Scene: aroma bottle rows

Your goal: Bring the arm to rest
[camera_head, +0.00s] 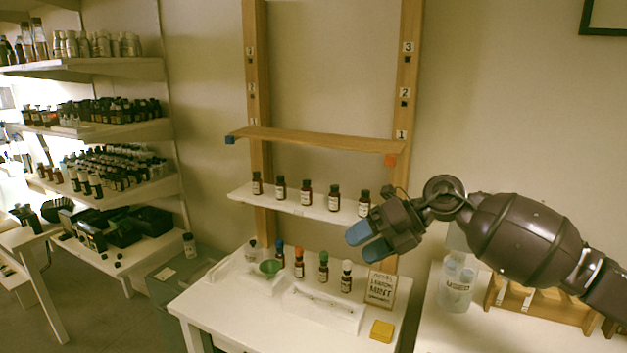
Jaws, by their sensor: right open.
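My right gripper (366,240) comes in from the right on its dark arm. Its two blue fingertips are a little apart, and I see nothing held between them. In the picture it overlaps the right end of the white shelf (292,206), just below the rightmost bottle (364,203). Several small brown bottles with white labels stand upright in a row on that shelf, such as the leftmost one (257,183). My left gripper is not in view.
A bare wooden shelf (315,140) is above. Stocked shelves (100,131) stand left. A jar (457,283) stands right, below my arm.

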